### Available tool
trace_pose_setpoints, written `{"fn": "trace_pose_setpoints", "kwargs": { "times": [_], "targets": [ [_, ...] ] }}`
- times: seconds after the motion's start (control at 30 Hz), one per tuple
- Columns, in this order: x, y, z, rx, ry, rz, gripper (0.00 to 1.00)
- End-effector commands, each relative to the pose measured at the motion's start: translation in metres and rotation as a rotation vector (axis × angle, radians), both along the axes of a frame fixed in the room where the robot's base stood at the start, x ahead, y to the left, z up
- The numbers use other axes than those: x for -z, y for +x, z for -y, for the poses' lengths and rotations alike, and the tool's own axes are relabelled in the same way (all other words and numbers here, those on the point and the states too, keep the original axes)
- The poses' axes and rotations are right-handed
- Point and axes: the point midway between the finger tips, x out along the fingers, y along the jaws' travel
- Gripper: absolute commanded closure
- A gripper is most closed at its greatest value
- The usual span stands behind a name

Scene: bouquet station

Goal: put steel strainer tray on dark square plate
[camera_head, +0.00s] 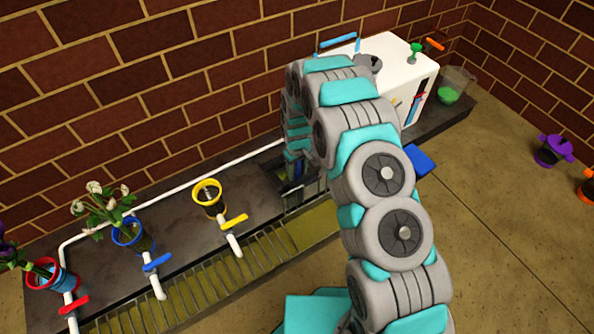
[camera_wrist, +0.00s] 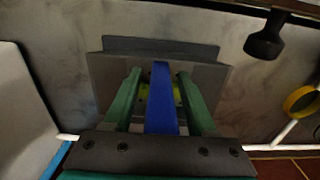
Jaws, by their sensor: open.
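In the wrist view, my gripper (camera_wrist: 160,85) is open, its two green fingers on either side of a blue upright handle (camera_wrist: 161,110). The handle seems to belong to the grey steel strainer tray (camera_wrist: 104,85) below. A bit of yellow-green shows between the fingers. A darker grey flat edge, apparently the dark square plate (camera_wrist: 160,46), shows beyond the tray; I cannot tell whether the tray rests fully on it. In the head view, part of a grey box-like shape, likely the tray (camera_head: 312,188), shows behind my arm, which hides my gripper.
A white box-shaped machine (camera_head: 385,70) stands to the right on the counter. Yellow (camera_head: 207,192), blue (camera_head: 128,235) and red (camera_head: 50,276) ringed cups with valves line the left. A slatted drain (camera_head: 190,290) runs along the front. A blue piece (camera_head: 420,160) shows beside my arm.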

Motion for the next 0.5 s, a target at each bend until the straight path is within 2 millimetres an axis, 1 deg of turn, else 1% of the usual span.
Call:
{"fn": "trace_pose_setpoints", "kwargs": {
  "times": [0.17, 0.27, 0.37, 0.5],
  "targets": [
    [-0.007, 0.000, 0.000, 0.000, 0.000, 0.000, 0.43],
    [-0.017, 0.001, 0.000, 0.000, 0.001, 0.001, 0.43],
    [-0.031, 0.001, 0.000, 0.000, 0.001, 0.003, 0.43],
    [-0.056, 0.001, 0.000, 0.000, 0.002, 0.005, 0.43]
  ]
}}
